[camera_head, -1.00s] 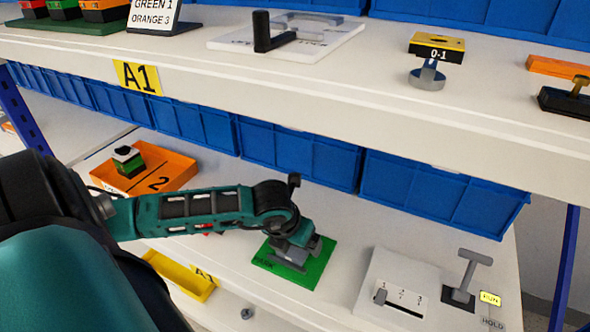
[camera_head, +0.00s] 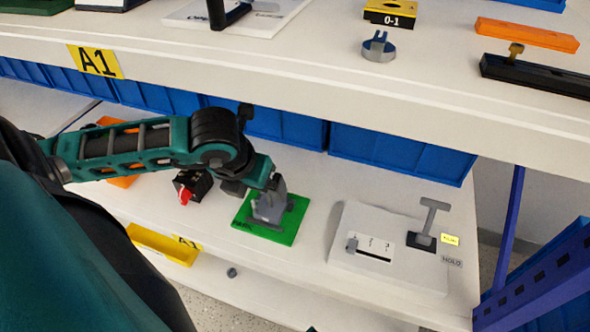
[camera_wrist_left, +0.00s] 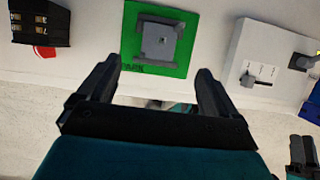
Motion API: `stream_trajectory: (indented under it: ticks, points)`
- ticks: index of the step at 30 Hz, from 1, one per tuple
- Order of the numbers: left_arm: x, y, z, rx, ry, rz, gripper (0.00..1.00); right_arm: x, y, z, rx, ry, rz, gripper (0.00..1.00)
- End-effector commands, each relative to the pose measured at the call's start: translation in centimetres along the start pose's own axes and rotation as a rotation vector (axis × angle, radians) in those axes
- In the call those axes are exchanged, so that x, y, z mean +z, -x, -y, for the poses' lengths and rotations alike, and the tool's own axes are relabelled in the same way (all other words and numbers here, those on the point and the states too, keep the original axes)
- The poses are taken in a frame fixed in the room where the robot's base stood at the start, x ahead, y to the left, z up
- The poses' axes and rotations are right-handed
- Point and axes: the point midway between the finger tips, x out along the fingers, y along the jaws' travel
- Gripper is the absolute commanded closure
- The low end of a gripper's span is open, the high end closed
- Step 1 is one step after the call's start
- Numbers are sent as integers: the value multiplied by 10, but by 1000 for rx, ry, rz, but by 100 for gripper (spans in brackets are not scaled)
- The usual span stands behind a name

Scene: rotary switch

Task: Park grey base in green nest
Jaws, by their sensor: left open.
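The grey base (camera_head: 268,212) stands on the green nest (camera_head: 286,236) on the lower shelf. In the left wrist view the base (camera_wrist_left: 160,42) lies inside the outline of the green nest (camera_wrist_left: 192,52), with green showing around it. My left gripper (camera_head: 268,184) overlaps the top of the base in the head view. The left wrist view shows its jaws (camera_wrist_left: 155,90) open and empty, on the near side of the base and apart from it. A dark and teal part at the lower right of that view (camera_wrist_left: 303,155) seems to be my right gripper; its jaws are unclear.
A black box with a red knob (camera_head: 190,187) stands left of the nest. A white panel with a slider and T-handle (camera_head: 388,262) stands right. A yellow tray (camera_head: 160,244) is at the front edge. The upper shelf (camera_head: 300,75) overhangs behind my arm.

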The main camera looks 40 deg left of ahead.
Motion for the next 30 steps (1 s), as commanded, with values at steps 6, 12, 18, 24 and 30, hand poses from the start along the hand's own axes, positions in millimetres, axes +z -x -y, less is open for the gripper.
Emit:
stream_trajectory:
  ticks: [6,12,18,24,30]
  points:
    - [-30,-7,40,-201,13,-115,7,2,-1,0,1,0,3,56]
    - [-73,19,138,-733,157,-312,7,2,0,0,1,0,5,56]
    - [-59,70,200,-1224,508,-375,7,1,0,0,0,-3,5,56]
    - [-10,84,203,-1507,1049,-332,7,-2,0,1,0,-9,-1,56]
    - [13,38,172,-1479,1693,-279,7,-3,0,2,0,-12,-4,56]
